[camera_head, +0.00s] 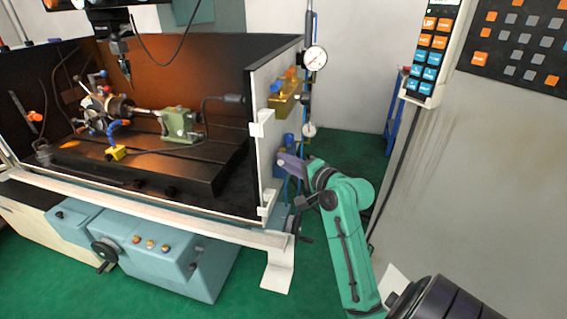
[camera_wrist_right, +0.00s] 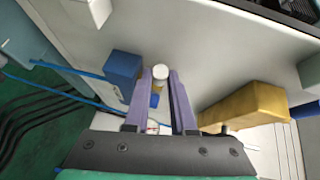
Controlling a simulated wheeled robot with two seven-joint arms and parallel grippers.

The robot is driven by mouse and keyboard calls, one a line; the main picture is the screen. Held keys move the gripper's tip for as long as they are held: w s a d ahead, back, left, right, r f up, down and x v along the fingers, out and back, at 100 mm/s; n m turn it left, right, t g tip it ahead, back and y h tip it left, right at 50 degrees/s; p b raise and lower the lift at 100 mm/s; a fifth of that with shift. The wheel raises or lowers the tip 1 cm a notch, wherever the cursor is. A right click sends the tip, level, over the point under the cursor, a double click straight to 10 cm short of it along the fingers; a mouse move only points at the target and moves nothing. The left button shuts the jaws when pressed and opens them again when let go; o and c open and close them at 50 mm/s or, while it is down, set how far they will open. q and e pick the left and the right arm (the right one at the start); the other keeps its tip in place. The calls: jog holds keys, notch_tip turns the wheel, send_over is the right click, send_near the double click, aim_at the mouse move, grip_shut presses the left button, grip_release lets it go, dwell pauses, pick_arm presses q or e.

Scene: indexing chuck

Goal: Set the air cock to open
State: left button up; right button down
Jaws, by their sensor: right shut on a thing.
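My right gripper (camera_head: 283,161) reaches the side panel of the machine enclosure from the right. In the right wrist view its two purple-grey fingers (camera_wrist_right: 161,98) are closed around a small fitting with a pale round cap (camera_wrist_right: 161,71) and a blue part (camera_wrist_right: 155,100), which looks like the air cock. The fingers hide much of it, and I cannot tell the lever's setting. A blue block (camera_wrist_right: 122,68) sits just left of the fingers. My left gripper is not in view.
A yellow block (camera_wrist_right: 243,107) sticks out from the panel close right of the fingers; it also shows higher up in the head view (camera_head: 285,103). Dial gauges (camera_head: 314,58) stand above the gripper. Blue hoses (camera_wrist_right: 75,74) run beside it. Green floor is clear behind.

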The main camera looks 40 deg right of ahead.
jog(key=shift+d+r+n+g+y+b, duration=0.1)
jog(key=shift+d+n+g+y+b, duration=0.9)
jog(key=shift+n+y, duration=1.05)
jog(key=shift+d+f+n+g+y+b, duration=0.1)
jog(key=shift+d+n+g+y+b, duration=0.55)
jog(key=shift+n+g+y, duration=1.3)
jog(key=shift+d+r+n+g+y+b, duration=0.1)
jog(key=shift+d+n+g+y+b, duration=0.5)
jog(key=shift+d+n+y, duration=1.35)
jog(key=shift+a+m+y, duration=0.35)
jog(key=shift+a+y, duration=0.5)
jog(key=shift+a, duration=0.05)
jog(key=c, duration=1)
grip_release()
jog(key=shift+w+a, duration=0.1)
